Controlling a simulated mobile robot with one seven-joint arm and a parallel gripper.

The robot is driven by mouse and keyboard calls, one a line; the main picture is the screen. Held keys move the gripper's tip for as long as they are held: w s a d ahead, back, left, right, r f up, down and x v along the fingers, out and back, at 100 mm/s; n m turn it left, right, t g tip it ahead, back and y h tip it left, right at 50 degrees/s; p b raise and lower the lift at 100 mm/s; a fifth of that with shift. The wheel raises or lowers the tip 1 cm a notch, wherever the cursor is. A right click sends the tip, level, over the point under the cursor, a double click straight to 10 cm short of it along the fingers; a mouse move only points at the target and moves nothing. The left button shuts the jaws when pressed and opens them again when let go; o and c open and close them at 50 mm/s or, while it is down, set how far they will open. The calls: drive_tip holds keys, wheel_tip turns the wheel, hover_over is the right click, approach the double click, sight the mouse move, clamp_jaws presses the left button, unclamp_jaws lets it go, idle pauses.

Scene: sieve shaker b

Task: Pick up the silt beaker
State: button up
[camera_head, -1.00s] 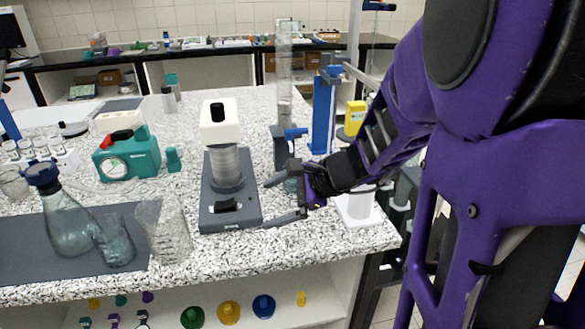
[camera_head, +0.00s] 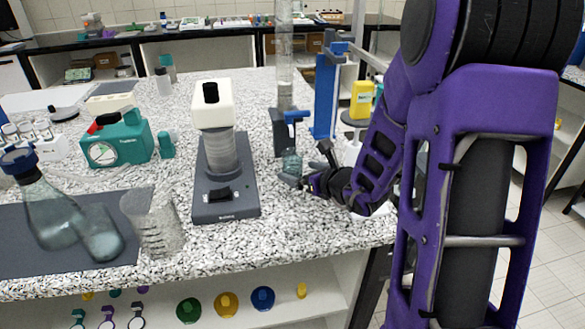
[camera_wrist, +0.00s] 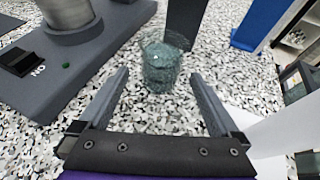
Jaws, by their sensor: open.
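A small clear greenish glass beaker (camera_head: 291,164), which I take for the silt beaker, stands upright on the speckled worktop to the right of the sieve shaker. In the wrist view the beaker (camera_wrist: 161,66) is just beyond and between the fingertips, with free space on both sides. My gripper (camera_head: 307,168) is open and empty, low over the worktop beside it. In the wrist view my gripper (camera_wrist: 160,78) shows its two fingers spread wide. No label is readable on the beaker, and its contents are unclear.
The sieve shaker (camera_head: 224,180) stands left of the beaker. A dark stand base (camera_head: 280,133) with a tall clear tube is close behind, and a blue stand (camera_head: 325,100) is behind right.

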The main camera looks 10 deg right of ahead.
sight(298, 170)
drive_tip(key=x, duration=0.4)
drive_tip(key=shift+w, duration=0.15)
clamp_jaws()
